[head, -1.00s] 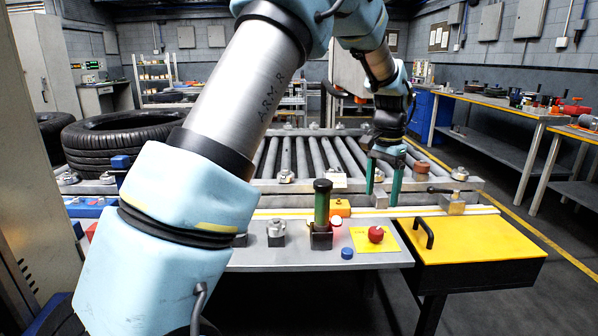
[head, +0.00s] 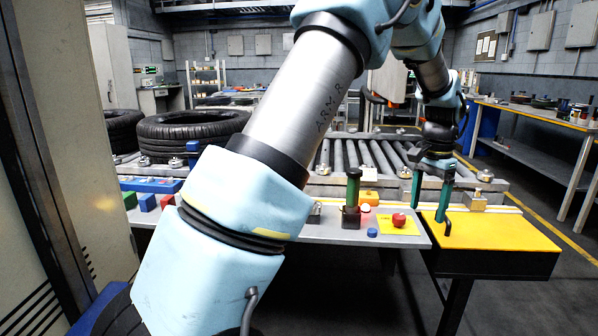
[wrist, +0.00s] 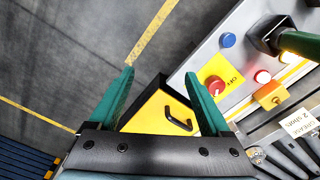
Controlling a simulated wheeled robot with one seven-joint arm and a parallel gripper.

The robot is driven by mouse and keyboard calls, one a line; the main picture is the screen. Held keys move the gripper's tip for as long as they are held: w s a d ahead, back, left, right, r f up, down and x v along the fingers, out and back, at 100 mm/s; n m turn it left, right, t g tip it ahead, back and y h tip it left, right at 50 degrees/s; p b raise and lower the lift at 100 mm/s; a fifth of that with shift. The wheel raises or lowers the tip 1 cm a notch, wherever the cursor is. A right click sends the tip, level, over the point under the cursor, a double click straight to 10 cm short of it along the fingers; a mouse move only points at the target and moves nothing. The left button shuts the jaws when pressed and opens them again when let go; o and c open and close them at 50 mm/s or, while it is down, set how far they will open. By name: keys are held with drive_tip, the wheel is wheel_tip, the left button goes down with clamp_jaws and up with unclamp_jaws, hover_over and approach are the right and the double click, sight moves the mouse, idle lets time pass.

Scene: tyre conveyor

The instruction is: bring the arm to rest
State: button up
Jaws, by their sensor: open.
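My arm crosses the middle of the head view, and my gripper (head: 430,212) hangs from it, fingers pointing down. The two green fingers are apart with nothing between them. In the head view the gripper is over the left part of the yellow-topped box (head: 500,232), just right of the red button (head: 398,220). The wrist view shows the open fingers (wrist: 160,76) with the box's black handle (wrist: 178,120) below and between them. I cannot tell the exact height above the box.
A roller conveyor (head: 345,158) runs behind the control panel (head: 330,232). A green-handled lever (head: 352,190) stands upright on the panel, near a blue button (head: 372,233). A tyre (head: 190,135) lies at the back left. A workbench (head: 530,112) stands at right; floor between is clear.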

drive_tip(key=a+n, duration=0.6)
drive_tip(key=a, duration=1.5)
drive_tip(key=s+a+f+n, duration=0.1)
drive_tip(key=s+a+n, duration=0.1)
drive_tip(key=s+a, duration=0.3)
drive_tip(key=s+a+f+n+t+p, duration=0.1)
drive_tip(key=s+a+n, duration=0.2)
drive_tip(key=s+a, duration=0.3)
drive_tip(key=a, duration=0.5)
drive_tip(key=shift+n+t, duration=0.3)
drive_tip(key=shift+c, duration=0.4)
